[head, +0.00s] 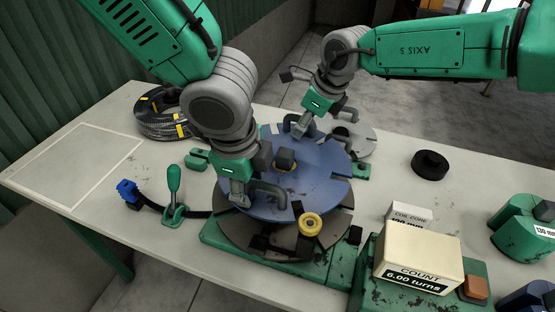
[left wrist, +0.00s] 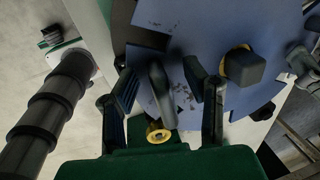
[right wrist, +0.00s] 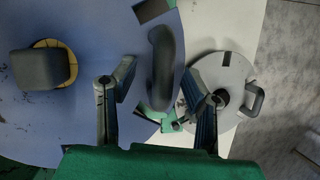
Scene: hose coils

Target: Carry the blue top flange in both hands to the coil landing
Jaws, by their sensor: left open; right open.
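The blue top flange (head: 325,188) is a flat disc on a dark round base, with a dark block at its middle. My left gripper (head: 243,193) is open at its near-left side; in the left wrist view a dark curved flange handle (left wrist: 161,92) shows between the spread fingers. My right gripper (head: 302,129) is open at the far side; in the right wrist view another dark handle (right wrist: 161,68) lies between its spread fingers. Neither gripper is closed on a handle. An outlined empty rectangle (head: 85,160) lies on the table's left; whether it is the coil landing, I cannot tell.
A black hose coil (head: 160,128) with yellow bands lies at the back left. A green lever (head: 174,190) stands left of the flange. A grey disc (head: 362,138) with a handle lies behind it. The counter box (head: 418,255) and a black puck (head: 430,163) are to the right.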

